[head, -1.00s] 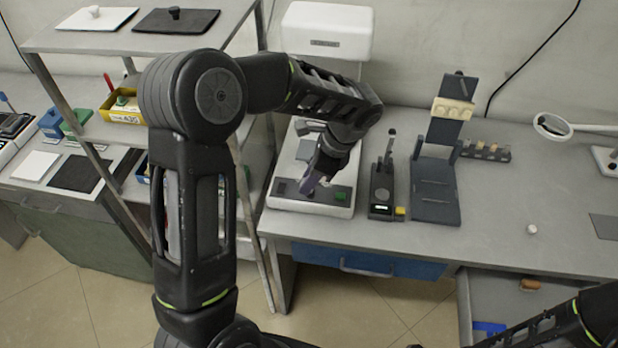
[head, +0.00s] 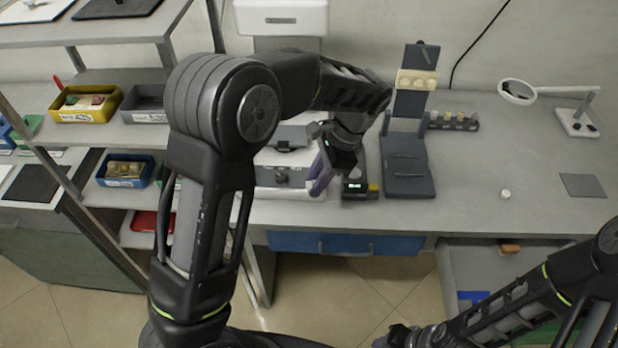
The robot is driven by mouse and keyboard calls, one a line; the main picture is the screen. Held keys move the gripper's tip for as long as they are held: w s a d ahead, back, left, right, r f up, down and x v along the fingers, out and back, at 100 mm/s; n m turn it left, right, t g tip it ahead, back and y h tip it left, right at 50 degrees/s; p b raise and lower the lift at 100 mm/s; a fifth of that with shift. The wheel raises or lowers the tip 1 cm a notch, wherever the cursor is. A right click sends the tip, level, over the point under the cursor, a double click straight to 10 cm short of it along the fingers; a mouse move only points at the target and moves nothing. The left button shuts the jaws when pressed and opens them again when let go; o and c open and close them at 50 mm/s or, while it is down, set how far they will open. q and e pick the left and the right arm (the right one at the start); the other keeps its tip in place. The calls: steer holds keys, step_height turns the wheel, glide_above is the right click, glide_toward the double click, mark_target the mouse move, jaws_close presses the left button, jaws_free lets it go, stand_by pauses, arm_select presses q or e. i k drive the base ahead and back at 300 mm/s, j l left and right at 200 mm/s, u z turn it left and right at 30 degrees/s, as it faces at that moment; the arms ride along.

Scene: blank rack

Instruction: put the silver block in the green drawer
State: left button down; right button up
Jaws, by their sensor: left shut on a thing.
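My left gripper (head: 318,180) hangs in front of the white scale, above the front part of the bench. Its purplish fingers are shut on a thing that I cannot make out. I see no silver block clearly anywhere else. At the lower right a drawer (head: 462,262) stands open below the bench, with a grey inside. A green front (head: 574,330) shows at its near end, partly behind my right arm. My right gripper (head: 398,337) is at the bottom edge, partly cut off, and its jaws cannot be read.
A closed blue drawer (head: 345,243) is left of the open one. An orange-brown item (head: 510,248) and a blue item (head: 472,297) are in the open drawer. A dark stand (head: 407,170) rises from the bench. A shelf rack (head: 125,150) with bins stands left.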

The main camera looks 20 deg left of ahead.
mark_target(485, 260)
steer(key=z, duration=1.8)
steer(key=i+l, duration=0.1)
steer(key=l, duration=0.3)
steer(key=i+l, duration=0.15)
steer(key=l, duration=0.25)
